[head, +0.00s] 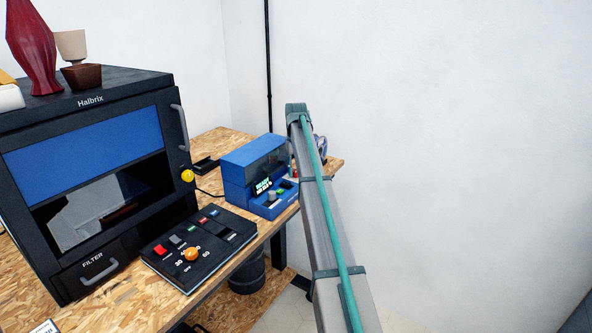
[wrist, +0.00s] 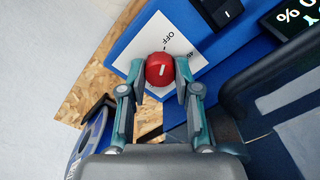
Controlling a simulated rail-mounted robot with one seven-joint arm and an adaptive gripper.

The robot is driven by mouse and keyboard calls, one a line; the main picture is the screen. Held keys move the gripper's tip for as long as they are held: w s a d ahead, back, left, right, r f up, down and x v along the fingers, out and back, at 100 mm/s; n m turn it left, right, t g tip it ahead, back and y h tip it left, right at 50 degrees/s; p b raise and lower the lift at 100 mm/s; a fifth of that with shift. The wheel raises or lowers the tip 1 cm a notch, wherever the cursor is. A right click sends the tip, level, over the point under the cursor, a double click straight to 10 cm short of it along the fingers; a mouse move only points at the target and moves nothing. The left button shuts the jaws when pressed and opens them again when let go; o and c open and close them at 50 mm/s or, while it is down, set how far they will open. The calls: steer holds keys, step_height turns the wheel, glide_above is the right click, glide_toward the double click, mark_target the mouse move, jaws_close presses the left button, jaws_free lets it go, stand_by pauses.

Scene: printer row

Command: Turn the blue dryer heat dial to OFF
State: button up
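The blue dryer (head: 236,190) stands on the wooden bench in the head view, with a dark window and a lit display. In the wrist view, a red dial (wrist: 160,70) with a white pointer line sits on a white label (wrist: 150,42) on the dryer's blue panel. The label reads OFF above the dial, and a partly hidden number shows to its right. The pointer stands nearly upright in the picture. My gripper (wrist: 160,66) has one finger on each side of the dial, with slight gaps seeming to remain. In the head view my arm hides the dial and most of the gripper.
A large black Halbrix machine (head: 88,195) stands left of the dryer. A black control box (head: 200,262) with coloured buttons and an orange knob lies on the bench (head: 212,140) in front. A blue spool-like object (wrist: 88,145) shows at lower left in the wrist view.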

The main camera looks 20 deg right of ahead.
steer(key=o, duration=0.4)
steer(key=shift+r, duration=0.15)
step_height(320, 180, up, 12)
steer(key=shift+f, duration=0.1)
stand_by(0.3)
steer(key=shift+f, duration=0.1)
